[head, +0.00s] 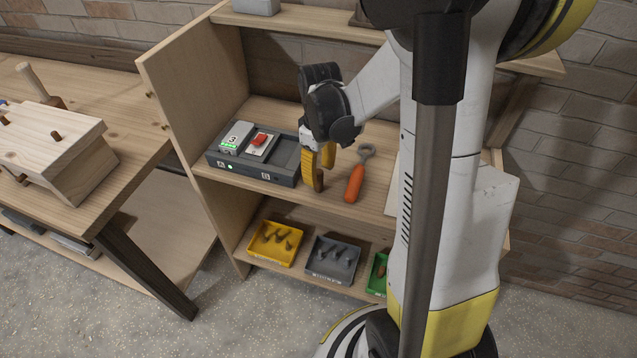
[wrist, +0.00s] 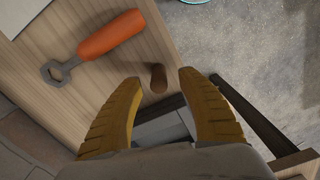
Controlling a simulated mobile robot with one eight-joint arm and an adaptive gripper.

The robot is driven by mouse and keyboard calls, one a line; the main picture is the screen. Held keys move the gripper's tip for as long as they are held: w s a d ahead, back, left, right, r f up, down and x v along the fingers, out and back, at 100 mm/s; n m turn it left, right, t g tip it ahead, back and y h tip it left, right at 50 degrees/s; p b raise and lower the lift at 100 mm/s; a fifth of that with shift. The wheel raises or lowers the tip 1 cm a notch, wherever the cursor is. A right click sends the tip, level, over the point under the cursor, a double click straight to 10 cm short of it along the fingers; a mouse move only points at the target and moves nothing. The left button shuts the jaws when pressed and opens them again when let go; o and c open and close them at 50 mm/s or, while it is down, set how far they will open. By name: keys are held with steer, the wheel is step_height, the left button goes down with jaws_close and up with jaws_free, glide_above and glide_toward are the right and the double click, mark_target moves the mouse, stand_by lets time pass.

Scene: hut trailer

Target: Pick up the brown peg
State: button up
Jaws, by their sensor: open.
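The brown peg (wrist: 157,78) stands on the wooden shelf (wrist: 85,100), seen from nearly above in the wrist view. It shows just past and between the two yellow fingertips of my gripper (wrist: 158,83). In the head view my gripper (head: 318,166) points down over the middle shelf, and the brown peg (head: 319,181) shows at its fingertips, partly hidden by a finger. My gripper is open, with a gap between the fingers and the peg. I cannot tell how far the tips are above the shelf.
A tool with an orange handle (head: 355,182) lies right of the peg. A dark charger-like tray (head: 263,173) is on the left. Yellow (head: 262,256), grey (head: 318,275) and green (head: 376,286) bins sit on the shelf below. A wooden block (head: 60,150) with pegs is on the left bench.

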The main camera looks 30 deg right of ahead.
mark_target(319, 172)
steer(key=f, duration=0.2)
steer(key=f+b, duration=0.1)
steer(key=shift+w+f, duration=0.2)
steer(key=shift+w, duration=0.05)
steer(key=shift+r, duration=0.1)
steer(key=c, duration=1)
steer(key=shift+r, duration=0.15)
